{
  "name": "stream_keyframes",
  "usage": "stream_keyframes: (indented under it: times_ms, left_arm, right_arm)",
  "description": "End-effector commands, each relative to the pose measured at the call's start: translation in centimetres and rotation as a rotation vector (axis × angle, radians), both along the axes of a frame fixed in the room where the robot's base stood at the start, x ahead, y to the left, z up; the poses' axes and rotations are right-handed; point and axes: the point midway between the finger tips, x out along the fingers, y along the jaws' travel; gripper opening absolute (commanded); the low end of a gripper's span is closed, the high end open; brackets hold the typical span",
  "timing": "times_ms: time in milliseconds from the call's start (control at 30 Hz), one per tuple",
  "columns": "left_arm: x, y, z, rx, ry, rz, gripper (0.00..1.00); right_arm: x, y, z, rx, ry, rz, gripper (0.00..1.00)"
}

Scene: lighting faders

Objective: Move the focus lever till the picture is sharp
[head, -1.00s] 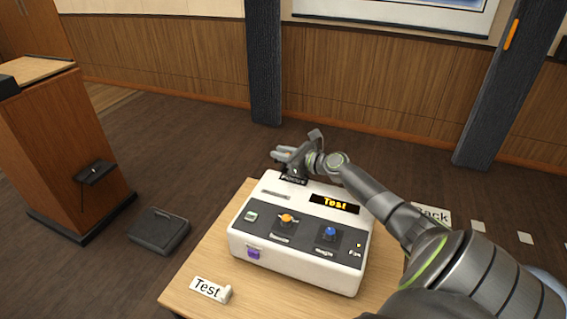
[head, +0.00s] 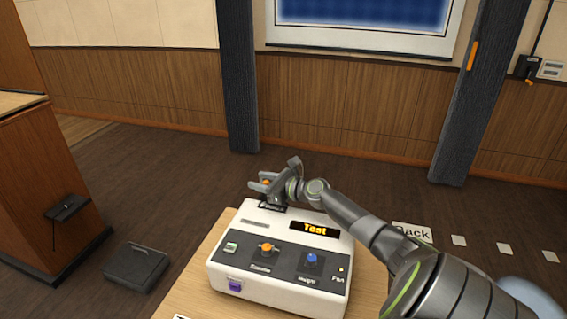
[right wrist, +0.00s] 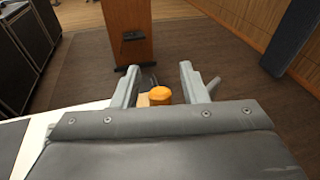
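The white projector console (head: 226,268) stands on a wooden table, with a lit "Test" display. At its far edge is a dark "Focus" label (head: 272,207). An orange lever knob (right wrist: 159,94) shows in the right wrist view, between the two fingers of my right gripper (right wrist: 158,80), with a gap on each side. In the head view my right gripper (head: 258,182) is at the console's far edge, open around the knob, which is mostly hidden. The screen (head: 362,14) at the top shows part of a blue picture; its sharpness is hard to judge. My left gripper is out of view.
On the console are another orange knob (head: 267,248), a blue knob (head: 312,259) and a purple part (head: 235,285). A wooden lectern (head: 50,180) stands left, with a dark box (head: 137,267) on the floor. A "Back" label (head: 412,232) lies right.

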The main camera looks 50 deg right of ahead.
Motion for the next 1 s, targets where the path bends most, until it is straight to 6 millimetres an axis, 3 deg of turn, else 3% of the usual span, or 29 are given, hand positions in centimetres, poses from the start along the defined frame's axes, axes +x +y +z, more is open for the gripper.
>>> stream_keyframes:
  times_ms: [300,500,933,1000]
  left_arm:
    - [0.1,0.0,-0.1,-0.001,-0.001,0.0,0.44]
    - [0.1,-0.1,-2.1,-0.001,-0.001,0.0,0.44]
    - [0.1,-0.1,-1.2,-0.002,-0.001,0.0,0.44]
    - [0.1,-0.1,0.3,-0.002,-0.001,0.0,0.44]
  right_arm:
    - [-5.1,-1.1,0.7,-0.005,0.005,0.002,0.39]
    - [-8.2,-1.7,0.8,-0.006,0.007,0.003,0.39]
    - [-10.6,-2.3,1.8,-0.002,0.004,0.001,0.39]
    - [-10.8,-2.4,2.5,0.002,0.005,-0.002,0.39]
